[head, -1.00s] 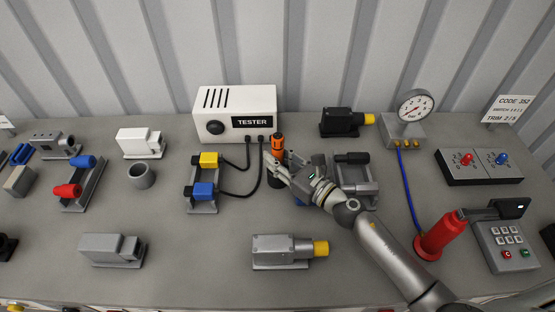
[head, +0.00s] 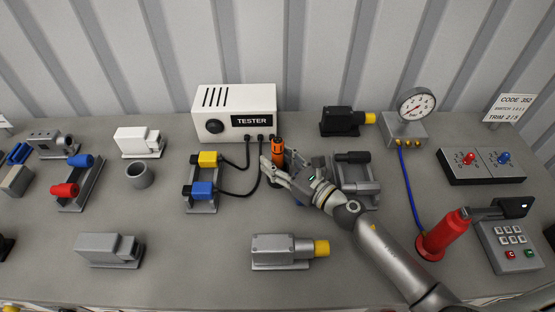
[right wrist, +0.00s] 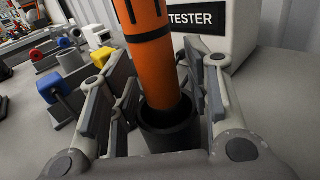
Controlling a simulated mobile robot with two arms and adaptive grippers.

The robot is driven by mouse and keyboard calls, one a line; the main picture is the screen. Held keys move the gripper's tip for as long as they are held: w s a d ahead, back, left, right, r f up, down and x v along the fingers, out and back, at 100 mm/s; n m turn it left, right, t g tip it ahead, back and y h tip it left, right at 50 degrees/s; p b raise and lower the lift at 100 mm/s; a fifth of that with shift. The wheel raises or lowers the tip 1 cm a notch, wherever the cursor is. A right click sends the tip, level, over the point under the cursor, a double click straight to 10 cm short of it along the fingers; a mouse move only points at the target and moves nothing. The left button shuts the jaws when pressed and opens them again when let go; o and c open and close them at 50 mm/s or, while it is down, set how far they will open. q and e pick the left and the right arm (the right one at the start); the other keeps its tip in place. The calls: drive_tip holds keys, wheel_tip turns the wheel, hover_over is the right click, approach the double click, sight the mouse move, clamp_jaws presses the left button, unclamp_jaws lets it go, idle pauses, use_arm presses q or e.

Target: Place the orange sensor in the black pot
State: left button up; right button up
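The orange sensor (head: 277,147), with black bands, stands upright beside the tester's right edge. In the right wrist view the orange sensor (right wrist: 158,70) has its lower end inside the rim of the black pot (right wrist: 170,137). In the head view my gripper covers most of the pot. My right gripper (head: 268,168) is at the sensor, low over the pot. In the right wrist view its fingers (right wrist: 160,85) stand on both sides of the sensor, with narrow gaps beside it, so it looks open. My left gripper is not in view.
The white tester (head: 234,112) stands just behind, its black cables running to a yellow and blue connector holder (head: 202,206). A grey part with a yellow cap (head: 288,250) lies in front. A gauge (head: 417,106) and a red tool (head: 444,235) are at right.

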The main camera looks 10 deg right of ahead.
drive_tip(key=shift+r+p, duration=0.85)
drive_tip(key=shift+p, duration=0.05)
drive_tip(key=b+v, duration=0.1)
drive_tip(key=v, duration=0.2)
drive_tip(key=b+v, duration=0.1)
drive_tip(key=v, duration=0.3)
drive_tip(key=f+b+v, duration=0.1)
drive_tip(key=b+v, duration=0.1)
drive_tip(key=v, duration=0.1)
drive_tip(key=shift+s+d, duration=0.1)
drive_tip(key=shift+s, duration=0.05)
drive_tip(key=shift+s+d+r, duration=0.3)
drive_tip(key=shift+s+d, duration=0.2)
drive_tip(key=shift+s, duration=0.2)
